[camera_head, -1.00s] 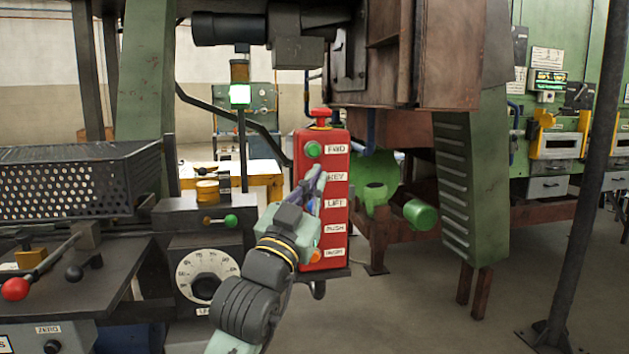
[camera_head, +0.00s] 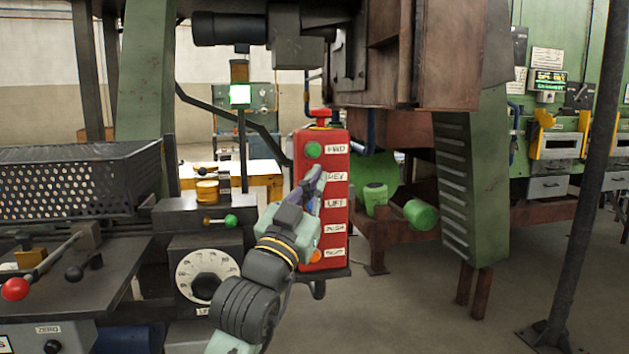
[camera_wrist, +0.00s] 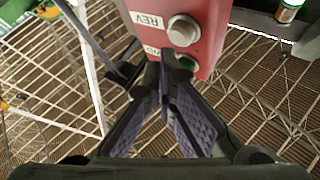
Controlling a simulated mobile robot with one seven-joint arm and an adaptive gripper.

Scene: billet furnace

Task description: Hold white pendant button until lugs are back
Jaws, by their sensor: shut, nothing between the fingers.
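The red pendant (camera_head: 337,225) hangs upright in the head view, with a column of buttons and labels. Its white button (camera_wrist: 184,30) shows in the wrist view beside the REV label, uncovered by the fingers; in the head view my fingers hide it. My gripper (camera_head: 318,172) is shut and empty, its tips at the pendant's face near REV. In the wrist view my gripper (camera_wrist: 164,58) has its tips close to the button, between it and the partly hidden green button (camera_wrist: 186,63). I cannot tell whether they touch. I cannot make out the lugs for certain.
Green cylindrical parts (camera_head: 421,214) stand behind the pendant at right. A bench with a red-knobbed lever (camera_head: 15,289) and a dial (camera_head: 203,273) lie at left. A dark post (camera_head: 575,190) rises at right.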

